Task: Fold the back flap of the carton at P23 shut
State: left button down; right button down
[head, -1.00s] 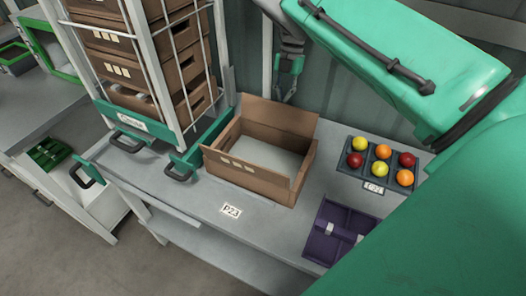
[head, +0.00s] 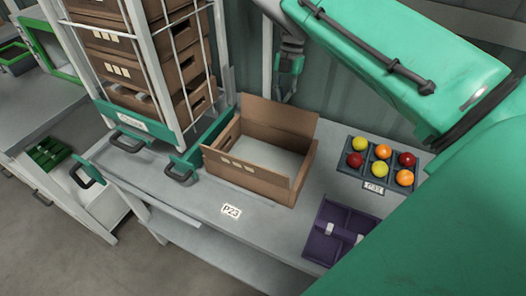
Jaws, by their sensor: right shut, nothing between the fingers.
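The open brown carton (head: 238,177) stands on the grey bench behind the P23 label (head: 231,210). Its back flap (head: 279,114) stands up along the far side, leaning slightly back. The inside shows a pale floor and looks empty. My right gripper (head: 286,96) is behind the back flap, near the corrugated wall, pointing down with its fingers shut and empty. Whether it touches the flap cannot be told; its tips are close to the flap's upper edge. My left gripper is not in view.
A caged rack of stacked brown crates (head: 183,72) stands left of the carton. The bench front is clear.

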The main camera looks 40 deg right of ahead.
jog(key=s+a+p, duration=0.3)
jog(key=a+p, duration=0.2)
jog(key=a, duration=0.1)
jog(key=shift+s+a+p, duration=0.3)
jog(key=shift+p, duration=0.1)
dwell(0.5)
jog(key=shift+a, duration=0.1)
jog(key=shift+s+a+f+p, duration=0.3)
jog(key=shift+s+a+f, duration=0.1)
jog(key=shift+a, duration=0.25)
jog(key=shift+s+a+f+p, duration=0.3)
jog(key=shift+a+f, duration=0.1)
jog(key=shift+a, duration=0.2)
jog(key=shift+f, duration=0.1)
